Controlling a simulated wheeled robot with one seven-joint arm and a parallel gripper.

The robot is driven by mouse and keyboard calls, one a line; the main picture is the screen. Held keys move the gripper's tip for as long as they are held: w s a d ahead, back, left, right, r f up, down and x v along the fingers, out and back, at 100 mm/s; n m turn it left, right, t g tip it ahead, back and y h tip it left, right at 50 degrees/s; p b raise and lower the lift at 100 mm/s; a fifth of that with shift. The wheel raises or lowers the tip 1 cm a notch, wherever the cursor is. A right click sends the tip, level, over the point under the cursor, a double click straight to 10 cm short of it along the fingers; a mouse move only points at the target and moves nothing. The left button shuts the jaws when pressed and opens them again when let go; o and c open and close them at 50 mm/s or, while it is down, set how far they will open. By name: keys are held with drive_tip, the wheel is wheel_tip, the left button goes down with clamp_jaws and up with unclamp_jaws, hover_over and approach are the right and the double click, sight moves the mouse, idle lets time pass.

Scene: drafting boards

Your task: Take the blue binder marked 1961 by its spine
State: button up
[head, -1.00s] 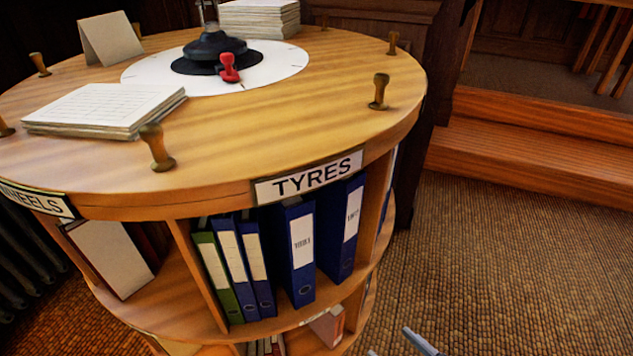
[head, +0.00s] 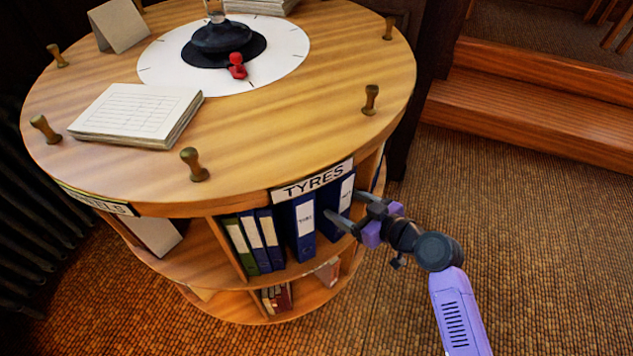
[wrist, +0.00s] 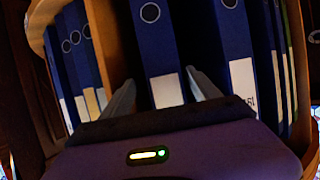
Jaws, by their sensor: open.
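Two thick blue binders stand upright in the TYRES bay of a round wooden stand: a left one (head: 302,246) and a right one (head: 327,200). Each has a white spine label; I cannot read 1961 surely on either. My gripper (head: 344,205) is open and empty at the right binder, its fingers pointing into the bay. In the wrist view this binder (wrist: 152,40) stands between the two fingers (wrist: 160,85), with the left thick binder (wrist: 233,40) beyond the right finger. Whether the fingers touch the spine I cannot tell. My gripper partly hides the right binder's lower part.
Thin blue binders (head: 256,245) and a green one (head: 238,248) stand left in the bay. A wooden divider (wrist: 113,40) borders it. The tabletop (head: 300,125) with its sign (head: 312,180) overhangs the binders. Floor is clear at right.

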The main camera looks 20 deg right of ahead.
sight(314, 184)
drive_tip(key=x, duration=0.6)
drive_tip(key=shift+a+f, duration=0.15)
drive_tip(key=shift+a, duration=0.3)
clamp_jaws()
drive_tip(key=shift+w, duration=0.1)
